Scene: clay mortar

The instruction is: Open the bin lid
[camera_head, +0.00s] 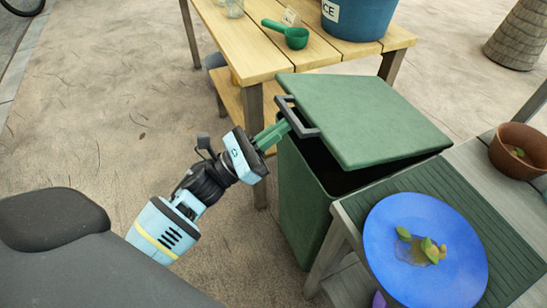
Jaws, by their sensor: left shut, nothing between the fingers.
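A green bin (302,190) stands on the ground in the middle of the head view. Its green lid (360,115) is tilted partly up, with a dark gap showing between the lid and the bin's rim. A dark handle (299,117) sits on the lid's left edge. My left gripper (284,128) is at that edge, its green fingers shut with nothing between them. The fingertips are at or just under the handle; I cannot tell whether they touch it or the lid. My right gripper is not in view.
A wooden table (245,57) behind the bin holds a green scoop (292,36) and a blue bucket (358,18). At the front right, a grey table (465,160) holds a blue plate (385,255) with food scraps and a brown pot (521,150). Open ground lies at left.

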